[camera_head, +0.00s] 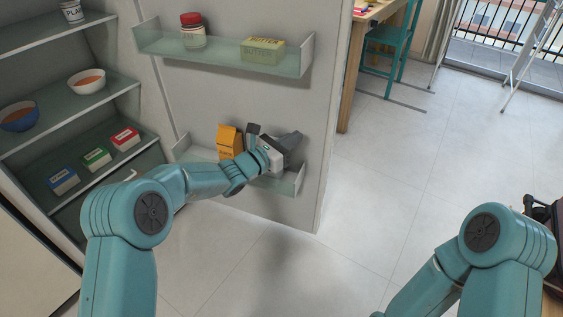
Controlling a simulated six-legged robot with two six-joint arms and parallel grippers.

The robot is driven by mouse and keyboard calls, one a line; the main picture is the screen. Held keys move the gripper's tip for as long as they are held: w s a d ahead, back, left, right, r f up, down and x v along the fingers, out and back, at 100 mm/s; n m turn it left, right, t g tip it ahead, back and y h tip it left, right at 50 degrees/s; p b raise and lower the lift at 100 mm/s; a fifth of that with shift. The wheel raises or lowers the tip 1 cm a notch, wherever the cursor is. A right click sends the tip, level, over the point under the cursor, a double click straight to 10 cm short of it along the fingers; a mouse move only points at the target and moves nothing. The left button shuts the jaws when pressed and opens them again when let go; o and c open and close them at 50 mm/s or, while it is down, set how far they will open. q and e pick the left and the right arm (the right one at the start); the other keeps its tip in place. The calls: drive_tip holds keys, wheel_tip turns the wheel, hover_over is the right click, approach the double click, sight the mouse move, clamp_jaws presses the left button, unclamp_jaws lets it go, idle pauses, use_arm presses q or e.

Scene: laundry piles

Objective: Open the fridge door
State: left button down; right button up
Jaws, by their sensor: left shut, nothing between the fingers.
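The fridge door (240,98) stands wide open, with its inner side facing me and its free edge toward the right. The fridge interior (135,65) is exposed on the left. My left gripper (274,143) is at the lower door shelf (290,184), close to the door's inner face and right of an orange carton (230,141). It is shut with nothing in it; I cannot tell whether it touches the door. The door's outer side and handle are hidden. My right arm bends at the lower right, and its gripper is out of the picture.
The upper door shelf (220,60) holds a red-lidded jar (193,35) and a butter box (263,50). Bowls and small cartons stand on the fridge shelves. A wooden table (352,75) and teal chair (388,42) stand behind the door.

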use_arm(q)
drive_tip(key=s+a+p, duration=0.1)
drive_tip(key=s+a, duration=0.2)
drive_tip(key=s, duration=0.5)
drive_tip(key=s+f+m+g+y, duration=0.3)
drive_tip(key=s+f+m+g, duration=0.6)
drive_tip(key=s+f, duration=0.85)
drive_tip(key=s+a+f+m+g+y, duration=0.2)
drive_tip(key=s+a+f+m+y, duration=0.15)
drive_tip(key=s+f+m, duration=0.35)
drive_tip(key=s+a+f+m+g+y, duration=0.2)
drive_tip(key=s+a+f+m, duration=0.3)
drive_tip(key=s+m, duration=0.45)
wheel_tip(320, 180, up, 27)
drive_tip(key=p, duration=2.7)
drive_tip(key=shift+w, duration=0.15)
drive_tip(key=shift+n, duration=0.25)
